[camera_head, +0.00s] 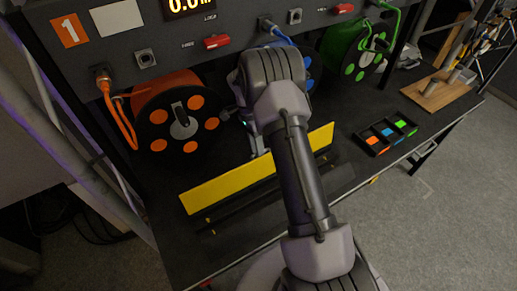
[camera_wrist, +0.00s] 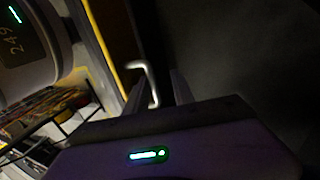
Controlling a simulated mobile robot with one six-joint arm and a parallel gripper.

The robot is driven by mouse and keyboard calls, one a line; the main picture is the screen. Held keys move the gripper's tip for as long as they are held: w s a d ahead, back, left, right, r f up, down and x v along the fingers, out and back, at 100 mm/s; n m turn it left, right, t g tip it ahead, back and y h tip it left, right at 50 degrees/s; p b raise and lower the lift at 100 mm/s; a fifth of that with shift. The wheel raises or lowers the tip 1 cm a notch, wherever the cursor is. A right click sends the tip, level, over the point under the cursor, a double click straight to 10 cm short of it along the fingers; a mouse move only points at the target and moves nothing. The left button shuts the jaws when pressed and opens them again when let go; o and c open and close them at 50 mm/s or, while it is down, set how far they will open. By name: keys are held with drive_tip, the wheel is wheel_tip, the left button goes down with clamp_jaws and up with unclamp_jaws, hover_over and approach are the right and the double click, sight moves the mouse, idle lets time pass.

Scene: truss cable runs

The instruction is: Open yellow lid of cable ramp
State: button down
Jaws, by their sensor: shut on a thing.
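The yellow lid (camera_head: 225,186) is a long strip on the black bench, with its broad yellow face towards the head camera. It looks raised at an angle over the dark cable ramp (camera_head: 240,208); my arm hides part of it. In the wrist view a yellow edge (camera_wrist: 102,42) runs along the upper left. My gripper (camera_wrist: 158,92) is shut on a bent metal handle (camera_wrist: 152,72), which sits between the fingers. In the head view the gripper is at the lid's far side, largely hidden by my arm.
An orange cable reel (camera_head: 178,125) stands behind the lid at left, a green reel (camera_head: 358,48) at back right. A black tray with coloured compartments (camera_head: 385,134) and a wooden board (camera_head: 437,90) lie to the right. A grey panel (camera_head: 200,45) overhangs the back.

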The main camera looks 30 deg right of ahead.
drive_tip(key=shift+w+f, duration=0.1)
drive_tip(key=shift+w, duration=0.15)
drive_tip(key=c, duration=1.5)
unclamp_jaws()
drive_tip(key=shift+w+a, duration=0.1)
drive_tip(key=shift+w+f, duration=0.15)
drive_tip(key=shift+w, duration=0.05)
drive_tip(key=s+a+r+p, duration=0.1)
drive_tip(key=s+a+r, duration=0.1)
drive_tip(key=s, duration=0.6)
drive_tip(key=s+a+r+p, duration=0.1)
drive_tip(key=s+a+r, duration=0.1)
drive_tip(key=s, duration=0.5)
drive_tip(key=shift+s+r, duration=0.35)
drive_tip(key=shift+r, duration=0.15)
drive_tip(key=shift+a, duration=0.1)
